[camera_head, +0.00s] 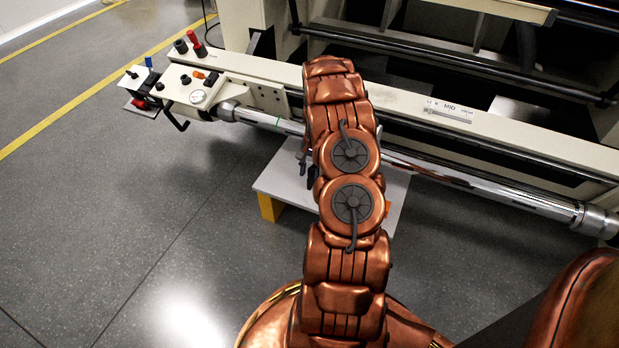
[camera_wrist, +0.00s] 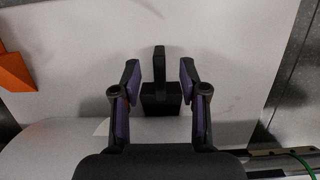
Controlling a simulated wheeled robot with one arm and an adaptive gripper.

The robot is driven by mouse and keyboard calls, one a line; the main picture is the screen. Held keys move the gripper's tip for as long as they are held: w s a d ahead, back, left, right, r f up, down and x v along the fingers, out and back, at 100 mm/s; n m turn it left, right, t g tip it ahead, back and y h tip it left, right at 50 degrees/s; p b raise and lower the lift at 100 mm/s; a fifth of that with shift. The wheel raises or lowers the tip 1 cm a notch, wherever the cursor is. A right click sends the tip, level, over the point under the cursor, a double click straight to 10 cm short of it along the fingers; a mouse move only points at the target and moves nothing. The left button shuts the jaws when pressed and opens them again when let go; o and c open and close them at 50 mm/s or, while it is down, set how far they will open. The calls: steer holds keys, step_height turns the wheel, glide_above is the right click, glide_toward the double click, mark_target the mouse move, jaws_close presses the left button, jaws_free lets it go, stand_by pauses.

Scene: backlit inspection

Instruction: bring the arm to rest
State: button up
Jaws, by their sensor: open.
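My copper arm (camera_head: 345,190) reaches from the bottom of the head view up over a small white table (camera_head: 275,183). My gripper (camera_wrist: 159,74) is open in the wrist view, its two dark, purple-sided fingers spread apart. A black object with an upright post and blocky base (camera_wrist: 160,97) stands between and beyond the fingers, over the white surface (camera_wrist: 70,90). Gaps show between the post and both fingertips. In the head view my arm hides most of the gripper; only small dark parts show at its left side.
A cream machine with a long chrome roller (camera_head: 470,184) runs behind the table. Its control panel (camera_head: 190,88) has knobs and a gauge. An orange piece (camera_wrist: 14,66) lies at the left of the wrist view. Open grey floor (camera_head: 90,220) is at the left.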

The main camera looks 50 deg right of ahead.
steer(key=v, duration=0.8)
steer(key=shift+r, duration=0.3)
